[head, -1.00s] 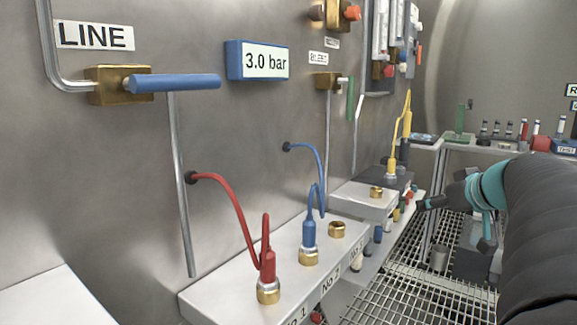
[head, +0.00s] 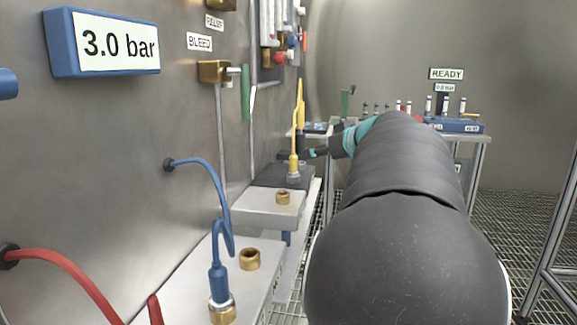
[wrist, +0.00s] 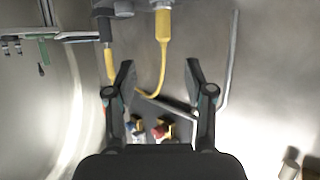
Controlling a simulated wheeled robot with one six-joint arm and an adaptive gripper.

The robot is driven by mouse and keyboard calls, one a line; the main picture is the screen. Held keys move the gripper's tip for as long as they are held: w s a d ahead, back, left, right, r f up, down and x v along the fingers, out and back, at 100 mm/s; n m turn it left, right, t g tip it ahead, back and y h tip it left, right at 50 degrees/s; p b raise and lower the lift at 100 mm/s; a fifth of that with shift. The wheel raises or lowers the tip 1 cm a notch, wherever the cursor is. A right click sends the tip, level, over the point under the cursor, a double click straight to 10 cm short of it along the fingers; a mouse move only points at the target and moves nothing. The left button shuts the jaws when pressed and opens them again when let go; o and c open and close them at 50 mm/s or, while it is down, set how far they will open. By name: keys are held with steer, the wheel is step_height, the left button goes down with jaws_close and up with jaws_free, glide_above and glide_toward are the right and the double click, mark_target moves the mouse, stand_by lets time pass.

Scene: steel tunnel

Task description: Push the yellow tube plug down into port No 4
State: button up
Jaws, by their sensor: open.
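The yellow tube plug (head: 294,164) stands upright in a grey fitting (head: 293,178) on a dark block (head: 283,177) along the left wall. The number of this port is not readable, and I cannot tell how deep the plug sits. The plug also shows in the wrist view (wrist: 162,27), top centre, with its yellow tube looping below it. My gripper (head: 298,154) reaches the plug's area from the right in the head view. In the wrist view my gripper (wrist: 160,76) is open, its two fingers apart, with the tube between them and the plug body beyond the fingertips.
Nearer brass ports (head: 284,198) (head: 250,259) are empty on pale blocks. A blue plug (head: 219,282) with its hose stands closer. A green handle (head: 245,93) juts from the wall. A bench with a blue rack (head: 454,125) stands at the back right. Grating floor lies on the right.

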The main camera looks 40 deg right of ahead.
mark_target(296, 155)
steer(key=x, duration=0.6)
steer(key=shift+w+a+f+p, duration=0.1)
steer(key=shift+w+p, duration=0.1)
steer(key=shift+p, duration=0.15)
steer(key=shift+w, duration=0.55)
steer(key=p+x, duration=0.1)
steer(key=x, duration=0.3)
steer(key=shift+w+a, duration=0.1)
steer(key=shift+a, duration=0.05)
jaws_close()
